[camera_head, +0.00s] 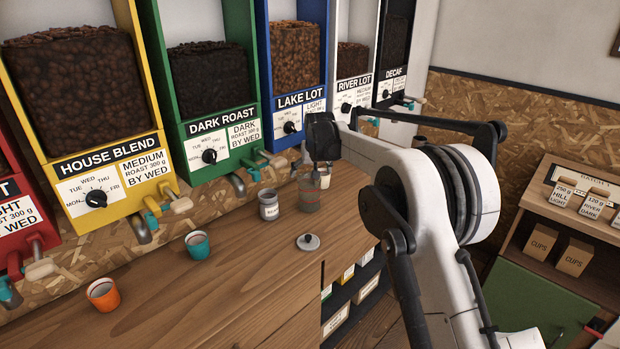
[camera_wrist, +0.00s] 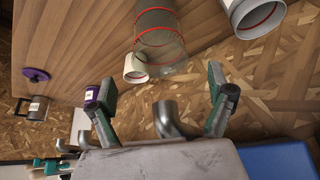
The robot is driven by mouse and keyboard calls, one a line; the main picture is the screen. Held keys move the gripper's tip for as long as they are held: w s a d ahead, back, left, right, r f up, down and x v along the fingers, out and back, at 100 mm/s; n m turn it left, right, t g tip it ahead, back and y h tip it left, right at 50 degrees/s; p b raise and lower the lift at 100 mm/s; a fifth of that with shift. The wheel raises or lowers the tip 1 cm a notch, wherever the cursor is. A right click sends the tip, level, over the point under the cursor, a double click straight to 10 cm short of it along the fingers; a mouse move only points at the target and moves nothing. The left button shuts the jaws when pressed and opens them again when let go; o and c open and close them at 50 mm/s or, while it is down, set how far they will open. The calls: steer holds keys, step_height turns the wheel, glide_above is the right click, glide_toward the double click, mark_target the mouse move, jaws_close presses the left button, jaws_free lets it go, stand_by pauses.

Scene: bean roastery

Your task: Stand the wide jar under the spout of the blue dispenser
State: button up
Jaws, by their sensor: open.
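The blue dispenser (camera_head: 289,127), labelled LAKE LOT, is on the back wall in the head view. A curved metal spout (camera_wrist: 172,119) shows between the fingers.
A small cream cup (camera_wrist: 136,69) stands close beside the clear jar, and a grey red-ringed vessel (camera_wrist: 252,12) is farther right. A labelled grey canister (camera_head: 268,204), a loose lid (camera_head: 308,242), a teal cup (camera_head: 198,244) and an orange cup (camera_head: 103,293) are on the counter.

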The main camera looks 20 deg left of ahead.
steer(key=v, duration=0.6)
steer(key=shift+s+r+b, duration=0.2)
steer(key=shift+r+b, duration=0.1)
steer(key=shift+r, duration=0.05)
steer(key=shift+d, duration=0.1)
steer(key=s+d+r+m, duration=0.1)
steer(key=s+d+r, duration=0.4)
steer(key=d, duration=0.5)
steer(key=s+d+r+m+t+h, duration=0.1)
steer(key=s+d+r, duration=0.45)
steer(key=d, duration=0.55)
steer(key=s+d+r+m, duration=0.1)
steer(key=s+d+r, duration=0.35)
steer(key=d, duration=0.55)
steer(key=s+d+f+m+h, duration=0.1)
steer(key=s+d+m, duration=0.1)
steer(key=s+d, duration=1.15)
steer(key=s+d+f, duration=0.3)
steer(key=s+f, duration=0.2)
steer(key=s, duration=0.4)
steer(key=s+d+f+m+t+h, duration=0.1)
steer(key=s+d+f, duration=0.2)
steer(key=s, duration=0.6)
step_height(320, 180, down, 2)
steer(key=shift+d+f, duration=0.1)
steer(key=shift+d, duration=0.3)
